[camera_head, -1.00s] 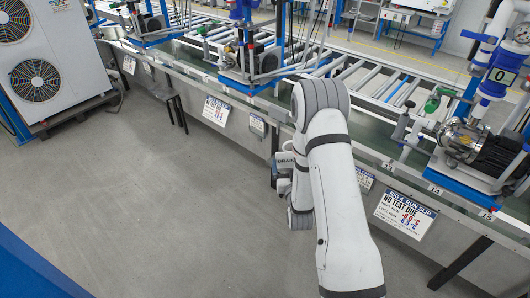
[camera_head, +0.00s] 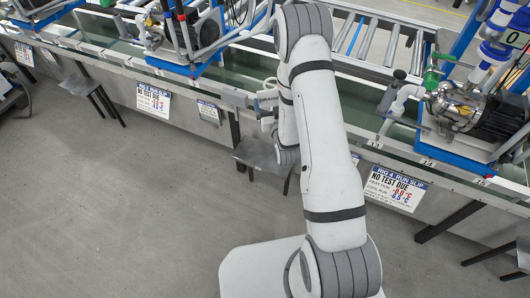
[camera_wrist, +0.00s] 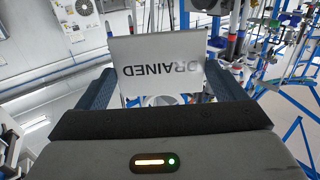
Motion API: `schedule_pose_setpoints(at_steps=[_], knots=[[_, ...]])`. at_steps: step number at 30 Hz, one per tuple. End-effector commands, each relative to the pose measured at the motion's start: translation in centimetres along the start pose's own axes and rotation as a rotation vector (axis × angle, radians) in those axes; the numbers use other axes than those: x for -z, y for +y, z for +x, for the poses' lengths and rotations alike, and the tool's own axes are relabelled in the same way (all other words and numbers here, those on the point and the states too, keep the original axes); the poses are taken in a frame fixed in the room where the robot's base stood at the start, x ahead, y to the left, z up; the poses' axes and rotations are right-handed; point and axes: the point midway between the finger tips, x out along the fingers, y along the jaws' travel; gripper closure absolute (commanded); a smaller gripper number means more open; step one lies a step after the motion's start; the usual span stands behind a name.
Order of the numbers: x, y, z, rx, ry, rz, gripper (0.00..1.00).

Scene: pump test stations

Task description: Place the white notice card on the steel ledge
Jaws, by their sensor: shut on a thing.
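The white notice card (camera_wrist: 160,62) is in the wrist view, with dark lettering that reads DRAINED. My gripper (camera_wrist: 160,78) is shut on it, with one dark finger at each side of the card. A similar plate (camera_head: 80,86) is further left.
The pump line runs across the back, with a pump rig (camera_head: 470,105) at right and another (camera_head: 190,35) at left. A NO TEST DUE slip (camera_head: 396,188) hangs on its front, and another slip (camera_head: 153,100) is further left. The grey floor (camera_head: 130,210) in front is clear.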

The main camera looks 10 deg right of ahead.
Motion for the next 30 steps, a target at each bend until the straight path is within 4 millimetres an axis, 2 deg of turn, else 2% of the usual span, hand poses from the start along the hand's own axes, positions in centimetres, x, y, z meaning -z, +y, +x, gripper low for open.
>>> schedule_pose_setpoints(at_steps=[5, 8, 11, 30], knots=[[-0.1, -0.1, 0.0, 0.003, 0.001, 0.0, 0.37], [-1.0, -0.1, 0.2, 0.004, 0.001, 0.002, 0.37], [-2.8, 0.0, 0.6, 0.008, 0.002, 0.005, 0.37], [-17.1, -0.1, 4.5, 0.074, 0.006, 0.025, 0.37]])
